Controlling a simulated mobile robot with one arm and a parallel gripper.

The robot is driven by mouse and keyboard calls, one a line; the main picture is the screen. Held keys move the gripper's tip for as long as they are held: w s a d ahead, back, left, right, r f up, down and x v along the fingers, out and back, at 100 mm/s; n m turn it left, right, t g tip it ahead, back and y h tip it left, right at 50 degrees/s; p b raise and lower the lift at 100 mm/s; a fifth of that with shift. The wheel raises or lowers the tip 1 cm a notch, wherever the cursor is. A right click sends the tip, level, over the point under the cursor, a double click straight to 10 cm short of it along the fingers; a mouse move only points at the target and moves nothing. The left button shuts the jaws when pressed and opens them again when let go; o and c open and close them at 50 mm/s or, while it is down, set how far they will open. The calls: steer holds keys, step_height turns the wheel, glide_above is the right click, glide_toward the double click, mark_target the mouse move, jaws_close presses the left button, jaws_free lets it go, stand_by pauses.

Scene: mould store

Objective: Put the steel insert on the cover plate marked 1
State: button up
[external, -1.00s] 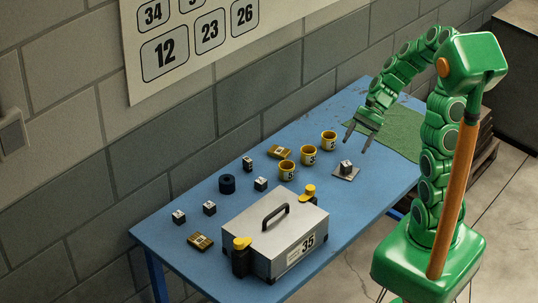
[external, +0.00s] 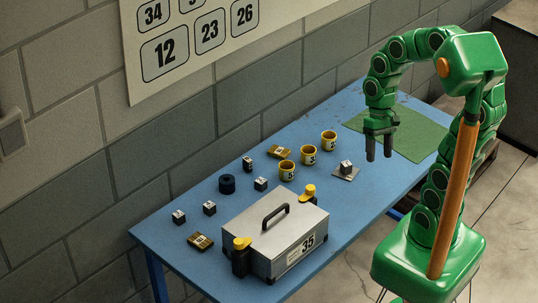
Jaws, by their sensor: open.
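Several small dark blocks with pale marked tops stand on the blue table: one (external: 179,217) at the left, one (external: 209,208) beside it, and others in the middle. Another such block (external: 346,166) stands on a small flat grey plate (external: 347,175) at the right. Two flat brass-coloured pieces with labels lie on the table, one (external: 200,241) near the left end and one (external: 280,152) near the wall. Their marks are too small to read, so I cannot tell which is the steel insert or plate 1. My gripper (external: 379,158) is open, empty, pointing down right of the grey plate.
A silver case (external: 290,240) marked 35, with a black handle and yellow-topped clamps, fills the front of the table (external: 165,236). A green mat (external: 425,134) covers the far end.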

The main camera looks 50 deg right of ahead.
steer(key=s+d+r+n+t+h, duration=0.1)
steer(key=s+r+n+h, duration=0.1)
steer(key=s, duration=0.4)
steer(key=shift+s+d+n+h, duration=0.25)
steer(key=shift+d+n+h, duration=0.15)
steer(key=shift+n, duration=0.1)
